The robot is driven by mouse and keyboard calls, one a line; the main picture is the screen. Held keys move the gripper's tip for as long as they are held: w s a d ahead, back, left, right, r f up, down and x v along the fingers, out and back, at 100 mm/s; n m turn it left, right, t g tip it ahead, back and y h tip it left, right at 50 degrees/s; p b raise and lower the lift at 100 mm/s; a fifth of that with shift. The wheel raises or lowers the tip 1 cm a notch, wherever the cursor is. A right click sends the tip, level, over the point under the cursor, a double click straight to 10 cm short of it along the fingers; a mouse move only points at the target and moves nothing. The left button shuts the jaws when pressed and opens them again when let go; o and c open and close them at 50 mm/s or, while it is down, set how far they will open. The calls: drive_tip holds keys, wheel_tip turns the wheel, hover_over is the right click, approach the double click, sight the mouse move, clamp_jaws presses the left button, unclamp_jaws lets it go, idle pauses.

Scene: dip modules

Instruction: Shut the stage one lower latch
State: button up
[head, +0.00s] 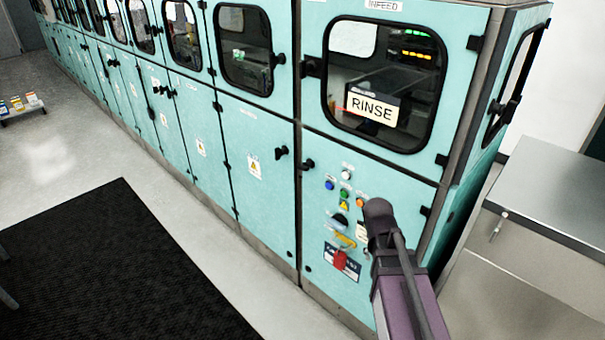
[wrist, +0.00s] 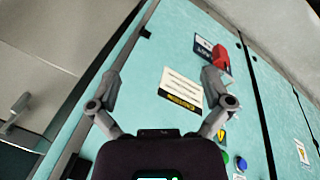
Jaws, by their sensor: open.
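A row of teal cabinet doors runs along the machine. One dark lower latch (head: 307,164) is at the upper left of the lower panel with buttons, under the INFEED window. Another dark lower latch (head: 281,152) is just left of it, on the neighbouring lower door. I cannot read which one is stage one, nor tell whether either is fully shut. In the wrist view my gripper (wrist: 160,83) is open and empty, its two fingers spread wide in front of the teal panel. No latch can be made out between them. In the head view my arm hides the fingers.
The button panel carries a red lockout piece (head: 339,261), coloured buttons and a yellow-and-black label (wrist: 183,92). A RINSE sign (head: 372,106) is in the window above. A steel table (head: 560,190) stands at right. A black mat (head: 110,270) and open floor lie at left.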

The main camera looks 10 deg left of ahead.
drive_tip(key=w+a+f+m+t+h+b, duration=0.1)
drive_tip(key=w+a+t+h+b, duration=0.25)
drive_tip(key=w+a, duration=0.4)
drive_tip(key=w+a+m+t+h+b, duration=0.2)
drive_tip(key=w+a+h+b, duration=0.15)
drive_tip(key=w, duration=0.65)
drive_tip(key=w+a+r+t+b, duration=0.1)
drive_tip(key=w+a+t+b, duration=0.1)
drive_tip(key=a, duration=0.6)
drive_tip(key=w+a+r+t+b, duration=0.2)
drive_tip(key=w+a+t, duration=0.1)
drive_tip(key=a, duration=0.5)
drive_tip(key=w+a+r+m+t+h+b, duration=0.1)
drive_tip(key=w+a+t+b, duration=0.1)
drive_tip(key=a, duration=0.5)
drive_tip(key=shift+w+a+r+t, duration=0.3)
drive_tip(key=shift+w+a+t, duration=0.1)
drive_tip(key=shift+w+t, duration=0.05)
